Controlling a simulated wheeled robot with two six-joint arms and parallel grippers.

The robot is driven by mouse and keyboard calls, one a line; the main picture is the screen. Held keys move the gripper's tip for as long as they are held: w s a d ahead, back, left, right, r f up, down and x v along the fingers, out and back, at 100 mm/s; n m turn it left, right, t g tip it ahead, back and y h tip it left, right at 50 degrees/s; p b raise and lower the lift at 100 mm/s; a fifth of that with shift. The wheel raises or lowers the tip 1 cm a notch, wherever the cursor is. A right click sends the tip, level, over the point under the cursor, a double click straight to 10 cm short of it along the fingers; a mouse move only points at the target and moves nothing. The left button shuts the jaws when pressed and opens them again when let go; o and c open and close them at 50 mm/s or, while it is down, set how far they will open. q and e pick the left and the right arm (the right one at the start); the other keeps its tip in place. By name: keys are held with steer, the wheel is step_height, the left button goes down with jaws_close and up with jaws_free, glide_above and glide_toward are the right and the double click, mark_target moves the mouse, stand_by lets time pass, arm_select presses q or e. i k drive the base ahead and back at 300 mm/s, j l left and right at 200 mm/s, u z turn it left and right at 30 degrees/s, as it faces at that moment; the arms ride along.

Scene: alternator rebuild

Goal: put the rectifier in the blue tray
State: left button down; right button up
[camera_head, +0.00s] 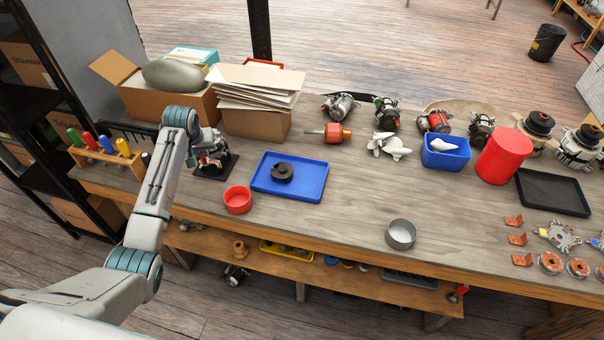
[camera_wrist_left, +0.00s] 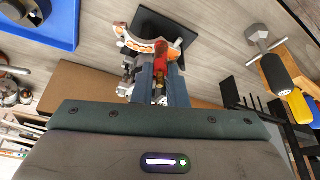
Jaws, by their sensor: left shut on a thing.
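A copper-orange, crescent-shaped piece, which looks like the rectifier (camera_wrist_left: 128,40), sits with metal parts over a small black stand (camera_wrist_left: 150,22). In the head view the stand (camera_head: 229,168) is left of the blue tray, partly hidden by my arm. My left gripper (camera_wrist_left: 160,88) is at the stand, shut on a red handle-like piece (camera_wrist_left: 160,52) beside the crescent. How that piece joins the rectifier or stand is unclear. The blue tray (camera_head: 312,187) lies flat on the bench with a black ring-shaped part (camera_head: 282,172) in it. My right gripper is not in view.
A red round bowl (camera_head: 238,200) stands just left of the tray's near edge. A box with stacked papers (camera_head: 257,122) stands behind. A screwdriver rack (camera_head: 105,155) is at the left. A grey round tin (camera_head: 401,234) is to the right; bench around it is clear.

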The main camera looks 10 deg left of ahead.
mark_target(301, 172)
steer(key=i+l, duration=0.2)
steer(key=l, duration=0.15)
steer(key=i+l, duration=0.45)
steer(key=l, duration=0.25)
